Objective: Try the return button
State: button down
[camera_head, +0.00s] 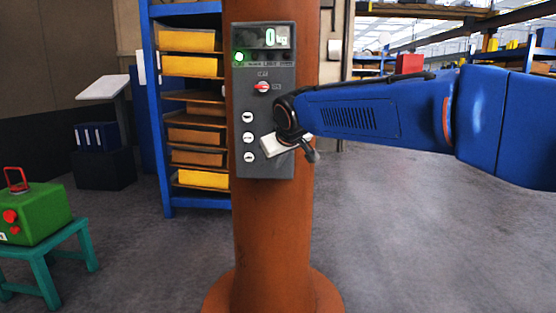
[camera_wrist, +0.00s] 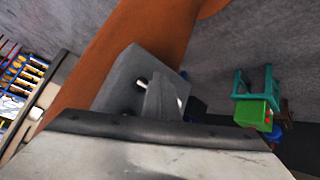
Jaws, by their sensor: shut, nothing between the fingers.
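A grey control panel (camera_head: 277,130) is fixed to an orange column. A red rotary switch (camera_head: 262,88) sits mid-panel. Three white buttons stand in a column at the panel's left: top (camera_head: 247,117), middle (camera_head: 248,137) and bottom (camera_head: 249,157). Their symbols are too small to read. My gripper (camera_head: 265,144) is shut and empty, just right of the lower two buttons; contact cannot be told. In the wrist view my shut gripper (camera_wrist: 158,82) overlaps the panel (camera_wrist: 122,88), hiding part of it.
The orange column (camera_head: 277,230) stands on a wide round foot. A blue shelf rack (camera_head: 155,110) with yellow and brown bins is behind it. A green box (camera_head: 38,212) sits on a teal stool (camera_head: 48,255) at the left. The floor right of the column is clear.

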jog(key=s, duration=0.2)
jog(key=shift+s, duration=0.35)
dwell(1.9)
